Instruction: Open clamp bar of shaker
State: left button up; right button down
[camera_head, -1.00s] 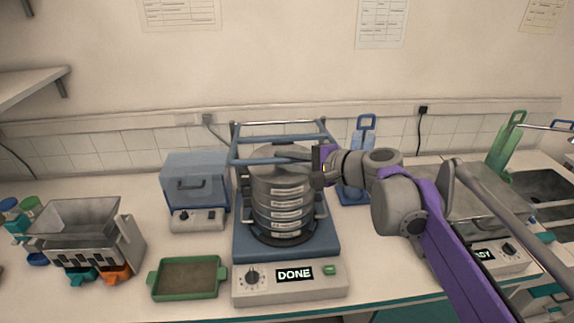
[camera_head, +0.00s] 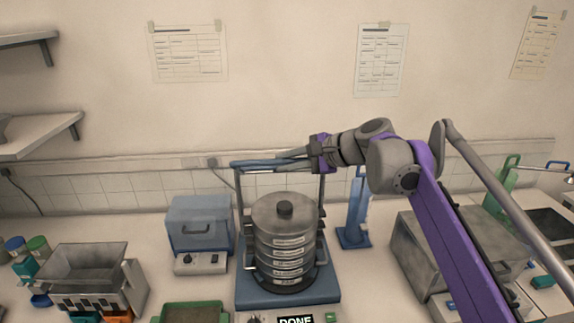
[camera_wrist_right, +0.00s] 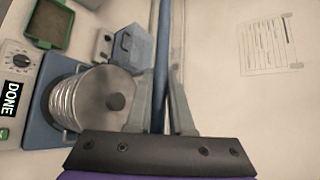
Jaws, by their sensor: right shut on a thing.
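The shaker (camera_head: 286,300) has a blue base and carries a stack of round metal sieves (camera_head: 285,240) with a dark knob on the lid. Its blue clamp bar (camera_head: 255,163) is raised well above the lid, at the top of the side posts. My right gripper (camera_head: 296,158) is shut on the clamp bar near its right end. In the right wrist view the bar (camera_wrist_right: 162,55) runs between the two fingers (camera_wrist_right: 163,112), with the sieve stack (camera_wrist_right: 100,98) below it. My left gripper is in neither view.
A blue box (camera_head: 200,225) stands left of the shaker and a blue stand (camera_head: 355,215) stands to its right. A metal hopper unit (camera_head: 85,275) is at the left and a green tray (camera_head: 190,312) at the front. A grey metal box (camera_head: 425,255) is at the right.

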jog(key=c, duration=0.8)
grip_release()
jog(key=v, duration=1)
jog(key=shift+s+d+r, duration=0.15)
jog(key=shift+s+d, duration=0.05)
jog(key=shift+d, duration=0.05)
